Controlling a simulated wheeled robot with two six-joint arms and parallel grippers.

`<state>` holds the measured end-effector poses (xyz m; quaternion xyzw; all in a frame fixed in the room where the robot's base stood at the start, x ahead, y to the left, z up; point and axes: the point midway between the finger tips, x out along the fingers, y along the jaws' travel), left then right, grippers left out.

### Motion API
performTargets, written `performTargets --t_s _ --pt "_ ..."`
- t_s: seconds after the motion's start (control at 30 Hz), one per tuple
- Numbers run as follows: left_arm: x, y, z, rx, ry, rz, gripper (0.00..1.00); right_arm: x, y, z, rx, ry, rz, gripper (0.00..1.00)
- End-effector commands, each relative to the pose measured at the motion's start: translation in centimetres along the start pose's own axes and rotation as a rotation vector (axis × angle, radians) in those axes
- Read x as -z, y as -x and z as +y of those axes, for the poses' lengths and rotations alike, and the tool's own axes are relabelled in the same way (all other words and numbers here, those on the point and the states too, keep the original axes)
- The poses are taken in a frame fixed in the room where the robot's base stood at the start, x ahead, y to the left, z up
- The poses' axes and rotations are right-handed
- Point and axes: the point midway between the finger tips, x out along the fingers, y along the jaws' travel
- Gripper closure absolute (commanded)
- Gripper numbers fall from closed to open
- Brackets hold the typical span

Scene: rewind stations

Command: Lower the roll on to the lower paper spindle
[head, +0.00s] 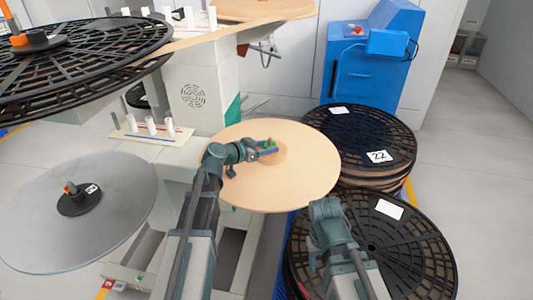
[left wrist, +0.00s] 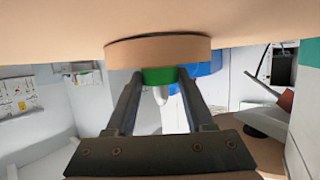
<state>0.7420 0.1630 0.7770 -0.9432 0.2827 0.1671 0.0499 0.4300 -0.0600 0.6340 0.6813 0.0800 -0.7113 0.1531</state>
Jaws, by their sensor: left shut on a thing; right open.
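The roll (head: 295,187) is a wide, flat tan disc in the middle of the head view, roughly level. Its face also fills the top of the left wrist view (left wrist: 40,27), with a raised tan hub (left wrist: 160,51) at the centre. My left gripper (head: 268,147) is at that hub, its two fingers (left wrist: 158,95) shut on a green piece (left wrist: 160,75) that sticks out of it. The lower paper spindle is hidden by the roll, so I cannot tell how they meet. My right gripper (head: 326,212) is open, right of the roll; its fingers are hard to make out.
Black slotted reels are stacked at right (head: 370,140) and front right (head: 385,255), close to my right arm. A grey disc (head: 105,225) stands at left, below large black reels (head: 75,60). A blue machine (head: 365,75) stands behind. Grey floor is free at far right.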

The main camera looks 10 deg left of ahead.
Motion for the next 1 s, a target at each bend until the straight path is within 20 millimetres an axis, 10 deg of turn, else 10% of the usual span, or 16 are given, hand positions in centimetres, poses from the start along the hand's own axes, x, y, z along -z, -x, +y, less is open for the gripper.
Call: performTargets --t_s 0.57,0.6,0.73,1.0 --pt "-1.1 -0.4 0.0 0.000 -0.001 -0.001 1.00 0.1 -1.1 -0.1 0.000 0.000 0.000 0.50" --pt "-0.9 -0.3 0.0 -0.001 -0.002 -0.002 0.39 0.1 -0.9 -0.1 0.000 0.000 0.000 0.50" --pt "-1.1 -0.3 0.1 -0.001 -0.003 -0.004 0.17 0.1 -1.0 -0.1 0.000 0.000 0.000 0.50" --pt "-1.2 -0.2 0.1 -0.001 -0.004 -0.006 0.17 0.1 -1.1 -0.1 0.000 0.000 0.000 0.50"
